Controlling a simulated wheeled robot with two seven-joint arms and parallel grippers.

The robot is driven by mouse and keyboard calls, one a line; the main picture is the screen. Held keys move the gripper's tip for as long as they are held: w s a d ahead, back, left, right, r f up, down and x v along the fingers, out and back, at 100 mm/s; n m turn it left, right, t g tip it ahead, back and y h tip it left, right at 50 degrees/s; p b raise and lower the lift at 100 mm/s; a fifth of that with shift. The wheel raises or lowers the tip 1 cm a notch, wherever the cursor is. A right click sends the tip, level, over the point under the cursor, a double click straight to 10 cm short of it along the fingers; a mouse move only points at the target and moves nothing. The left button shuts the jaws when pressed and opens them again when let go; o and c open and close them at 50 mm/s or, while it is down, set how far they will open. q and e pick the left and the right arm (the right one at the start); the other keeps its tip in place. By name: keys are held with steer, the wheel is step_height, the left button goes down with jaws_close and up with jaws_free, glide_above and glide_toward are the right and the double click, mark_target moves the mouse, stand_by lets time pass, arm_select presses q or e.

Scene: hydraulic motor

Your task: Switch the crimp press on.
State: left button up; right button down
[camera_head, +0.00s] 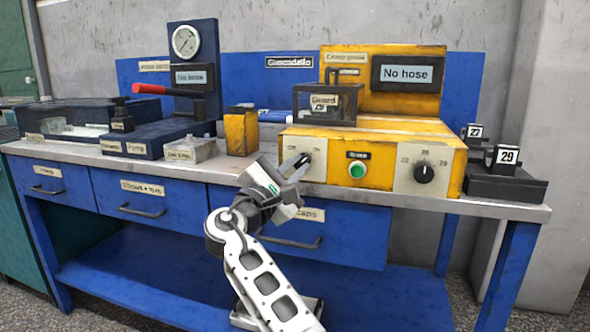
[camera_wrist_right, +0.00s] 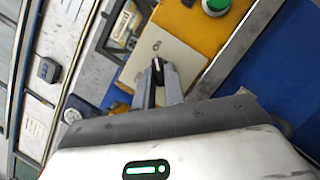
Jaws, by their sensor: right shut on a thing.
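The yellow crimp press (camera_head: 437,168) stands on the bench at the right, with a "No hose" display (camera_head: 406,73). Its front has a pale switch plate (camera_head: 316,147) at the left, a green button (camera_head: 357,169) in the middle and a dial (camera_head: 424,173) at the right. My right gripper (camera_head: 302,162) is at the switch plate. In the right wrist view its fingers (camera_wrist_right: 160,82) are shut on the small dark switch knob (camera_wrist_right: 157,63), which has a pale pointer line. The plate's lettering is too small and partly covered to read surely. My left gripper is not in view.
A guard box (camera_head: 327,103) sits on the press. A pump with a red handle (camera_head: 145,89) and gauge, a clear box and a yellow block (camera_head: 241,132) stand left. Drawers are below the bench top.

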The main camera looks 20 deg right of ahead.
steer(key=shift+f, duration=0.1)
steer(key=c, duration=1.5)
jaws_free()
steer(key=shift+o, duration=0.2)
arm_select(q)
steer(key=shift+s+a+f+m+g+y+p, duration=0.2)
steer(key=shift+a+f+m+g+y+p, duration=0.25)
steer(key=shift+p, duration=0.75)
arm_select(e)
steer(key=v, duration=1.6)
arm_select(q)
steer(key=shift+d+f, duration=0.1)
